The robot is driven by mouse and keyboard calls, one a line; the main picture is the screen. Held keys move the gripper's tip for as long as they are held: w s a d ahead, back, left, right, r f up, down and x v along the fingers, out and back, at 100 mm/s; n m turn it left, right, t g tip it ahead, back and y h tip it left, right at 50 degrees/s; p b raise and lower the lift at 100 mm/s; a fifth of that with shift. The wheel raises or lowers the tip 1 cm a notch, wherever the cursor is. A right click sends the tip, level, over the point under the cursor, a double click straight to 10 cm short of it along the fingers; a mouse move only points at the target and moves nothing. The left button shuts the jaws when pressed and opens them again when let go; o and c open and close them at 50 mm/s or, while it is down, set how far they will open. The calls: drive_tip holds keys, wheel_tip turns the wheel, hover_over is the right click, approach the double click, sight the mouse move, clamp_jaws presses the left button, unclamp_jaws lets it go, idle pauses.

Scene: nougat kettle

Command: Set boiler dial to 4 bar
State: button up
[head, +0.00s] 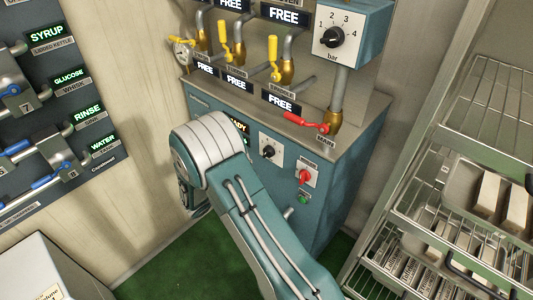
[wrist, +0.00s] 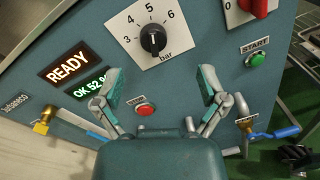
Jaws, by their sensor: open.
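The boiler is a teal cabinet (head: 340,185) in the corner. Its dial is a black knob (wrist: 153,40) on a white plate marked 3, 4, 5, 6 and bar in the wrist view. It also shows in the head view (head: 268,152). I cannot tell surely which number the knob points to. My gripper (wrist: 160,88) is open and empty. Its fingers are spread left and right, below the dial in the wrist picture and apart from it. In the head view my arm hides the gripper.
A READY display (wrist: 68,66) is left of the dial. A red button (wrist: 145,110) shows between the fingers; a green START button (wrist: 257,60) and red knob (wrist: 260,7) are right. Another bar dial (head: 333,37), marked 1 to 4, is above. A wire rack (head: 480,110) stands right.

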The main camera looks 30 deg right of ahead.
sight(264, 155)
drive_tip(key=shift+n+t, duration=0.6)
drive_tip(key=x, duration=0.3)
drive_tip(key=f+x, duration=0.1)
drive_tip(key=x, duration=0.3)
drive_tip(key=w+f+x, duration=0.1)
drive_tip(key=x, duration=0.2)
drive_tip(key=shift+w, duration=0.1)
drive_tip(key=c, duration=1.1)
